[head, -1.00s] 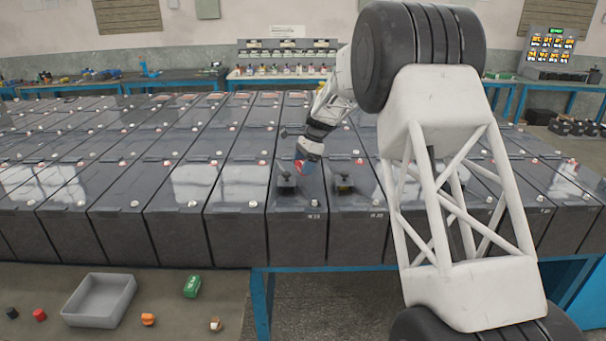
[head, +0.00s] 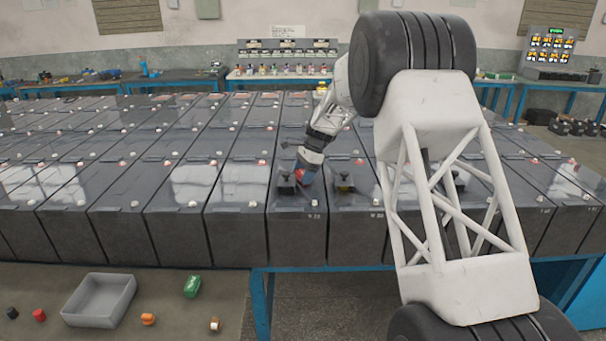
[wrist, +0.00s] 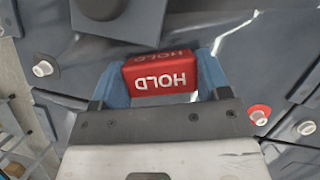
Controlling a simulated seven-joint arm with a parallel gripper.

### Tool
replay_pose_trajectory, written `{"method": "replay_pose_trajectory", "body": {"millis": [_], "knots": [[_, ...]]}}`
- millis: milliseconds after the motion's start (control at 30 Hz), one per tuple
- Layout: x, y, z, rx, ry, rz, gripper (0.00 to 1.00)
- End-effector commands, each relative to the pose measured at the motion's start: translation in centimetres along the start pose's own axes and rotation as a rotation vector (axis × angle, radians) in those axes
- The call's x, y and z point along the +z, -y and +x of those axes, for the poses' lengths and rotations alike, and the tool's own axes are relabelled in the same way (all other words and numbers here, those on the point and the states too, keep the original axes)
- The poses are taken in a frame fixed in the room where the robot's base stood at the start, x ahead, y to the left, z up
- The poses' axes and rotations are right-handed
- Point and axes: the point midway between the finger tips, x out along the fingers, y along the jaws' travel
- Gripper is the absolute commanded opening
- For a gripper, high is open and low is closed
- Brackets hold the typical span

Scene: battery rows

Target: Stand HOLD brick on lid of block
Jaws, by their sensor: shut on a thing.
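The red HOLD brick (wrist: 160,82) is between the blue fingers of my gripper (wrist: 162,74) in the wrist view, with white lettering on its bright face. A darker HOLD face or reflection shows beside it; I cannot tell which. In the head view the brick (head: 299,176) is a small red patch at the end of my arm. It is over the near end of a dark grey block (head: 297,232), right beside a dark fitting (head: 286,186) on that lid. I cannot tell whether the brick touches the lid.
A similar dark fitting (head: 344,184) stands on the neighbouring block to the right. Small white and red-ringed caps dot the lids, one red-ringed cap (wrist: 260,113) near my gripper. A grey tray (head: 98,318) and several small coloured items lie on the bench at lower left.

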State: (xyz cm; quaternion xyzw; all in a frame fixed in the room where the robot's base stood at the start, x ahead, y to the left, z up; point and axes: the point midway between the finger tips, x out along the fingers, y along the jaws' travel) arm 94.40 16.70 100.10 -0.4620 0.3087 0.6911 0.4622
Motion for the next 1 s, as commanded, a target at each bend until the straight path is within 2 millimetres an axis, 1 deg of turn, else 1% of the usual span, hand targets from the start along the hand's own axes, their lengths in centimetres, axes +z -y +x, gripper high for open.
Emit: {"method": "replay_pose_trajectory", "body": {"millis": [33,67,200,233,533,667,867,1000], "knots": [[-0.1,0.0,0.1,0.0,0.0,0.0,0.43],[-0.1,0.0,0.2,0.0,0.0,0.0,0.71],[-0.1,0.0,0.1,0.0,0.0,0.0,0.92],[-0.1,0.0,0.1,0.0,0.0,0.0,0.95],[0.0,0.0,0.1,0.0,0.0,0.0,0.95],[0.1,0.0,-0.3,0.0,0.0,0.0,0.95],[0.0,0.0,-2.0,-0.001,0.0,0.0,0.95],[0.0,0.0,-3.9,-0.001,0.0,0.001,0.95]]}}
